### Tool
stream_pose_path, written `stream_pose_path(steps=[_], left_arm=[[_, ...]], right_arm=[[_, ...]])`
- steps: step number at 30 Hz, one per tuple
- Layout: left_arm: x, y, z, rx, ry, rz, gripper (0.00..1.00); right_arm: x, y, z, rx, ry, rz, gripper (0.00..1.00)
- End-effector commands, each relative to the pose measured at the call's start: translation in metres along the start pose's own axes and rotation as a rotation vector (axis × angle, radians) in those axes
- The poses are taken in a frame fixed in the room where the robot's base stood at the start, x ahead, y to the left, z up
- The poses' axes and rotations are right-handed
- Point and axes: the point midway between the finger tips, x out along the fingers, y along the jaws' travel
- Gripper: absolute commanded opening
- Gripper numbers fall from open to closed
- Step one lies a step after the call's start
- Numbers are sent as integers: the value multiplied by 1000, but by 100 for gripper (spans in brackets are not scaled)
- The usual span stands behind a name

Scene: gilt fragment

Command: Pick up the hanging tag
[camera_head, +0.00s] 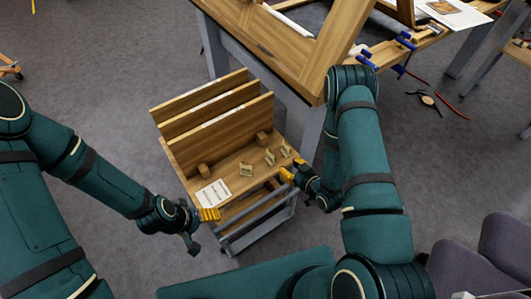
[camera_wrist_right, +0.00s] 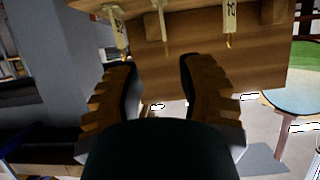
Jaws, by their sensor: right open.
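Small pale tags stand out from the wooden cart top in the head view, among them a left one (camera_head: 246,169), a middle one (camera_head: 270,157) and a right one (camera_head: 285,150). In the right wrist view, three tags hang at the top: a left one (camera_wrist_right: 119,35), a middle one (camera_wrist_right: 163,20) and a right one (camera_wrist_right: 231,22). My right gripper (camera_head: 289,175) is open at the cart's right edge; its orange-brown fingers (camera_wrist_right: 160,85) are apart with no tag between them.
The wooden cart (camera_head: 228,212) carries upright boards (camera_head: 215,112) at its back and a white printed card (camera_head: 214,193). A large wooden frame (camera_head: 275,40) on a bench stands behind. Pliers (camera_head: 428,100) lie on the grey floor. Open floor is left of the cart.

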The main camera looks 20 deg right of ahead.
Motion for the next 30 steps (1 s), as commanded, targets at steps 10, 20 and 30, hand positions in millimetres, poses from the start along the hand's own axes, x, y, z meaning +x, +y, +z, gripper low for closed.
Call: stream_pose_path(steps=[10,20,30], left_arm=[[10,-4,-1,0,4,0,78],[14,-5,-2,1,7,-1,78],[25,-9,-3,2,12,-1,78]], right_arm=[[54,0,0,-8,11,-4,38],[87,-1,-1,-5,8,-3,38],[130,-6,-1,-6,9,-3,38]])
